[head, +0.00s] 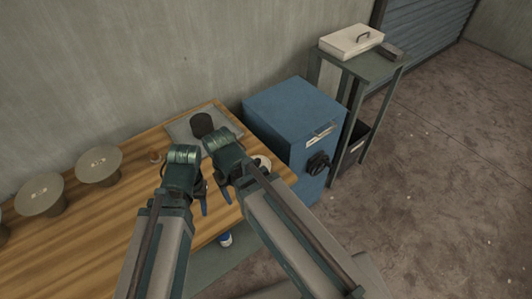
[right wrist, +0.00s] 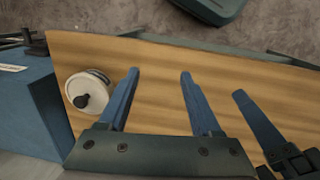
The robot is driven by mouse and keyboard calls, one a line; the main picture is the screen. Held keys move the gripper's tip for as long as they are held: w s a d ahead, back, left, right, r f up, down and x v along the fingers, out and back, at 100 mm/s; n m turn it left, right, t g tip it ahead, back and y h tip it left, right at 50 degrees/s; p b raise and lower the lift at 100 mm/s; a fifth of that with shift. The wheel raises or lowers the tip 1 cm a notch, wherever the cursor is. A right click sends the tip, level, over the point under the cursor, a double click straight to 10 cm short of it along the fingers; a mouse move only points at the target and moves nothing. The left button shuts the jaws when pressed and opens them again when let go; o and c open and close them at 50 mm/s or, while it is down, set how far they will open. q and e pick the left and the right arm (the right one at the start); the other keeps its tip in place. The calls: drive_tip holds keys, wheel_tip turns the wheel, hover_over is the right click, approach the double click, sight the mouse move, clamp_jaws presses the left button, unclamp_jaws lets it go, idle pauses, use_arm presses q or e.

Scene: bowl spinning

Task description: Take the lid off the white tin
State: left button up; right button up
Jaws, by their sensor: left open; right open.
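The white tin (right wrist: 92,84) stands upright on the wooden table in the right wrist view. Its white lid (right wrist: 76,88) is on top, with a black knob (right wrist: 81,101). In the head view the tin (head: 262,160) is partly hidden behind my right arm. My right gripper (right wrist: 158,82) is open and empty over the table, with the tin beside its fingers, apart from them. It also shows in the head view (head: 225,194). My left gripper (head: 199,198) is open and close beside the right one. One of its blue fingers shows at the right of the wrist view.
A dark cup (head: 202,124) is on a grey tray (head: 178,129) at the back. A blue cabinet (head: 290,112) adjoins the table's right end. A green stand (head: 372,67) holds a pale box (head: 350,41).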

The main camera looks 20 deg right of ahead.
use_arm(q)
wheel_tip(320, 180, up, 11)
drive_tip(key=p, duration=0.9)
use_arm(e)
drive_tip(key=w+d+r+n+y, duration=0.1)
drive_tip(key=w+d+r+n, duration=0.3)
drive_tip(key=w+d+r, duration=0.85)
drive_tip(key=b, duration=0.9)
hover_over(258, 160)
drive_tip(key=f, duration=1)
drive_tip(key=shift+w+a+f, duration=0.15)
drive_tip(key=shift+w+f, duration=0.15)
drive_tip(key=shift+f, duration=0.1)
use_arm(q)
wheel_tip(258, 160, down, 9)
drive_tip(key=shift+w+d, duration=0.2)
drive_tip(key=shift+d, duration=0.1)
drive_tip(key=shift+f, duration=0.15)
wheel_tip(258, 160, down, 5)
drive_tip(key=b, duration=0.5)
drive_tip(key=shift+f, duration=0.1)
use_arm(e)
drive_tip(key=f, duration=0.5)
drive_tip(key=shift+s+f, duration=0.1)
drive_tip(key=shift+s, duration=0.2)
clamp_jaws()
